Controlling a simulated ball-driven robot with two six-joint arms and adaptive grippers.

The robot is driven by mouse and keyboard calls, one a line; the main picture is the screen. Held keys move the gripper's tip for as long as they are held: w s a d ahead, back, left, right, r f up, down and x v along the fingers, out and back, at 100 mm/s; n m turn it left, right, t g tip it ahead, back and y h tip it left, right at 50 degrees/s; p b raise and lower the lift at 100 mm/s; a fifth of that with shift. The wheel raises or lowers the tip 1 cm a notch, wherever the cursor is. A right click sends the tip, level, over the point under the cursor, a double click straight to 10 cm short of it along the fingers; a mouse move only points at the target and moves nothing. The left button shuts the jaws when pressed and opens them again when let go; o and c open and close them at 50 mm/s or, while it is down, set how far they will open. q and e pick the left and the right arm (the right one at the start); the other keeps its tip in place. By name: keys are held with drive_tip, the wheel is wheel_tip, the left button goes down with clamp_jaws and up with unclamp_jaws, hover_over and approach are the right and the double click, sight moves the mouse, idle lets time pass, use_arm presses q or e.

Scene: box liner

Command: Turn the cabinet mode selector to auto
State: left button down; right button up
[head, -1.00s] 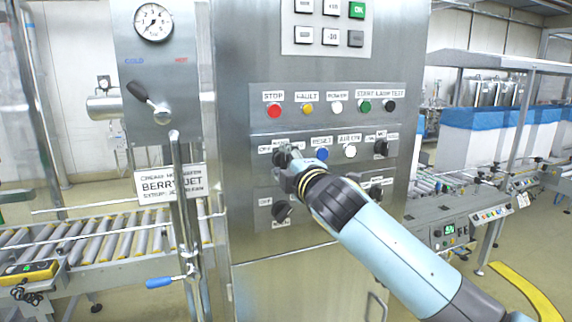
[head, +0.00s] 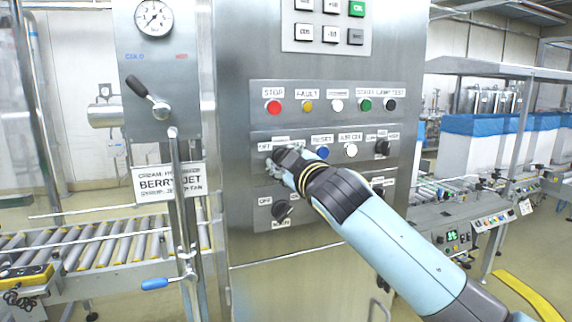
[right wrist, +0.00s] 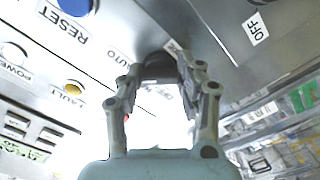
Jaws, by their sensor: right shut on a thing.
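The mode selector is a dark knob (right wrist: 158,66) on the steel cabinet (head: 325,225), at the left end of the middle control row. My right gripper (head: 277,162) is shut on this knob and hides most of it in the head view. In the right wrist view, the fingers of my right gripper (right wrist: 158,72) stand on either side of the dark knob. An AUTO label (right wrist: 118,54) shows beside it, on the side toward the blue RESET button (right wrist: 72,5). I cannot tell exactly where the knob points. My left gripper is not in view.
Coloured buttons, including the red STOP button (head: 273,107), line the row above. Another selector (head: 281,211) sits just below my gripper, and one more (head: 382,147) at the row's right end. A lever (head: 147,98) and a pipe stand left of the cabinet.

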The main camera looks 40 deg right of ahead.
drive_tip(key=shift+f+m, duration=0.15)
drive_tip(key=shift+m, duration=0.15)
drive_tip(key=o, duration=1.2)
drive_tip(key=shift+c, duration=0.2)
drive_tip(key=v, duration=1.2)
